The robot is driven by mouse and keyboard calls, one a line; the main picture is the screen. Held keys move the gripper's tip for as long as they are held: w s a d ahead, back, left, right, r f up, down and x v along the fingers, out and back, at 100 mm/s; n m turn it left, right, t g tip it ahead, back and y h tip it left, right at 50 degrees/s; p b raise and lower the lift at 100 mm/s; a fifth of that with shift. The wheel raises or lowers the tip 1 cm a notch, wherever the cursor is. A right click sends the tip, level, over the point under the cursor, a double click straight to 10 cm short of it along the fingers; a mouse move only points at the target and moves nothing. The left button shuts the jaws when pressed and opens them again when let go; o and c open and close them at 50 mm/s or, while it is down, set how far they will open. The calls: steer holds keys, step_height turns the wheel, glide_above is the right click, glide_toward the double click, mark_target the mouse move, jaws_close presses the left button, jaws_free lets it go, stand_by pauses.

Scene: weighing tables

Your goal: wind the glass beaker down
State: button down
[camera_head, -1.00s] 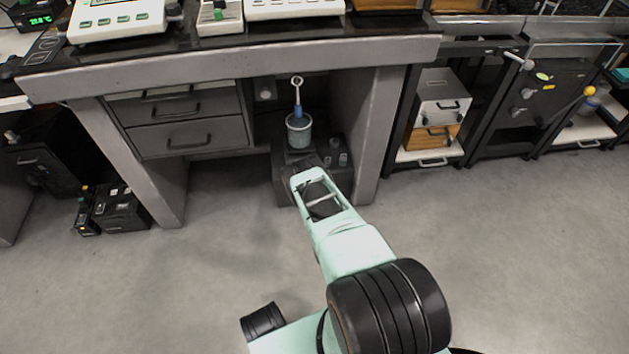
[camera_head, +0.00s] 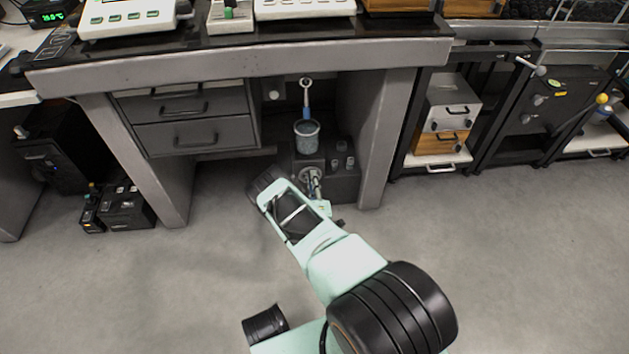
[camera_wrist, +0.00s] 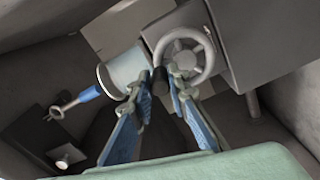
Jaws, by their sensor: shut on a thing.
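The glass beaker (camera_head: 307,138) stands upright in the knee space under the table, on a dark apparatus (camera_head: 343,186). A ring-ended tool with a blue shank (camera_head: 306,100) stands in it. The beaker (camera_wrist: 124,68) shows tilted in the wrist view, left of a grey spoked handwheel (camera_wrist: 188,52) on the apparatus front. My gripper (camera_wrist: 160,82) is shut on the handwheel's dark handle (camera_wrist: 160,78), at the wheel's lower left in that view. In the head view my gripper (camera_head: 317,186) is low before the apparatus, partly hidden by my wrist.
The table (camera_head: 250,65) overhangs the beaker, with drawers (camera_head: 195,136) to the left and a table leg (camera_head: 383,140) to the right. Several small knobs or weights (camera_head: 343,157) sit on the apparatus. Open floor (camera_head: 500,260) lies in front.

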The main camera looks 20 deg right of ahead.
steer(key=shift+w+a, duration=0.1)
stand_by(0.3)
steer(key=c, duration=1.8)
jaws_free()
steer(key=shift+c, duration=0.2)
